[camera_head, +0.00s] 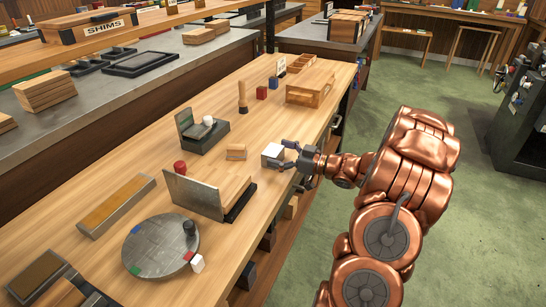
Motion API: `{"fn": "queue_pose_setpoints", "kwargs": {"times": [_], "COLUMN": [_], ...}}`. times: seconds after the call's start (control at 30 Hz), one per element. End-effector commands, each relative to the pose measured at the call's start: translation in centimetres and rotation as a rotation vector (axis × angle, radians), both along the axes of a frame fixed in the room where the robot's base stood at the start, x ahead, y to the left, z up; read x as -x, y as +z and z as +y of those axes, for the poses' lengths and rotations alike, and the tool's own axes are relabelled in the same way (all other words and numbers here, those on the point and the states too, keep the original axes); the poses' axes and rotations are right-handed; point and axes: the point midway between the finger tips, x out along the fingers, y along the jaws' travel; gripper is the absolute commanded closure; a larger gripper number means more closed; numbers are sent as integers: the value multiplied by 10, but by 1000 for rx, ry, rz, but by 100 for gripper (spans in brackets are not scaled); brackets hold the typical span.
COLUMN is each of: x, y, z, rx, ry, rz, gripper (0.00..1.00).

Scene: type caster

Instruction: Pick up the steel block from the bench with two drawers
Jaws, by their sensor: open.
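The steel block is most likely the pale grey cube (271,154) on the wooden bench top, near its right edge. My gripper (285,155) is at the right side of this cube with its dark fingers open. One finger shows along the cube's right and lower side; I cannot tell whether it touches. The bench (200,215) has a light wooden top, and dark fronts or openings show under its right edge. My copper-coloured arm reaches in from the right.
A round grey plate (160,247) lies nearer. A wooden crate (311,88) is farther back. Green floor (460,220) is clear at right.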

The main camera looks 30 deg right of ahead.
Motion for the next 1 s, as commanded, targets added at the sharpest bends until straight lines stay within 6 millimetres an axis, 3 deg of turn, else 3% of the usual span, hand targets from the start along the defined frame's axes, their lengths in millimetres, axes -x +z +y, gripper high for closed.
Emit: {"fn": "queue_pose_setpoints", "kwargs": {"times": [0.2,0.5,1.0], "x": [-13,-14,-14], "y": [1,0,0], "z": [8,9,8], "rx": [-1,-1,-1], "ry": [1,0,0], "rz": [-2,-1,-1], "gripper": [0,1,53]}}
